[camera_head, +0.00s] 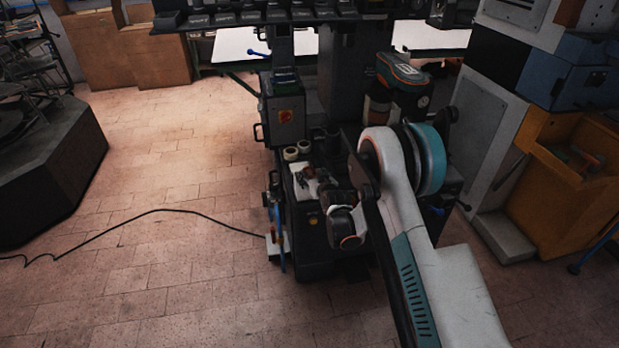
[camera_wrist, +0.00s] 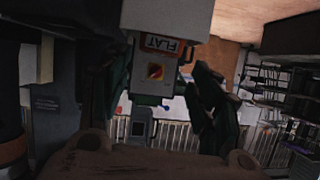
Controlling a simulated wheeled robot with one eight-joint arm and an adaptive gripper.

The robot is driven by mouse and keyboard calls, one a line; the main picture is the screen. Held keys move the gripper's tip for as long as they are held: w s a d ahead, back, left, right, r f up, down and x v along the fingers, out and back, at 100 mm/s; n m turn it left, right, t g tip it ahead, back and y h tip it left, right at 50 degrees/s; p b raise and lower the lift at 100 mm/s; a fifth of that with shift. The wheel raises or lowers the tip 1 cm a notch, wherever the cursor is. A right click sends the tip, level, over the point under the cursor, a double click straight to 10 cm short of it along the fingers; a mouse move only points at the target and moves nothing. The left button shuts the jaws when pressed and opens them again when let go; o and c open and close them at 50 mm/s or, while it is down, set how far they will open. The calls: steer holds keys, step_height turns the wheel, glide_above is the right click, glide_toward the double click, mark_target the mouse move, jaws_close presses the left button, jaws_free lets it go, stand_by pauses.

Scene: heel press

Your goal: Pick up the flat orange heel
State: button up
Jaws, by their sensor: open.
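I cannot make out the flat orange heel for certain in either view. In the wrist view, the two dark fingers of my gripper (camera_wrist: 163,88) stand wide apart with nothing visible held between them. Beyond them is a pale grey box with an upside-down red label reading FLAT (camera_wrist: 160,43) and a red and yellow rotary switch (camera_wrist: 155,72). In the head view, my arm reaches to the dark press machine (camera_head: 312,240), and its end hangs in front of the machine. The arm hides part of the machine, and the gripper fingers are too dark to read there.
A pale surface with small dark items (camera_head: 307,182) and cream rolls (camera_head: 291,153) sit on the machine. A black cable (camera_head: 150,212) crosses the floor to it. A yellow-orange cabinet (camera_head: 560,205) stands right and a dark platform (camera_head: 50,165) left. The left floor is otherwise open.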

mark_target(310, 173)
steer(key=b+x, duration=0.1)
steer(key=x, duration=0.1)
steer(key=f+b+x, duration=0.1)
steer(key=x, duration=0.2)
steer(key=shift+d+b, duration=0.15)
steer(key=shift+b, duration=0.15)
steer(key=shift+w+a+f, duration=0.15)
steer(key=shift+w+a, duration=0.05)
steer(key=shift+w, duration=0.3)
steer(key=c, duration=0.9)
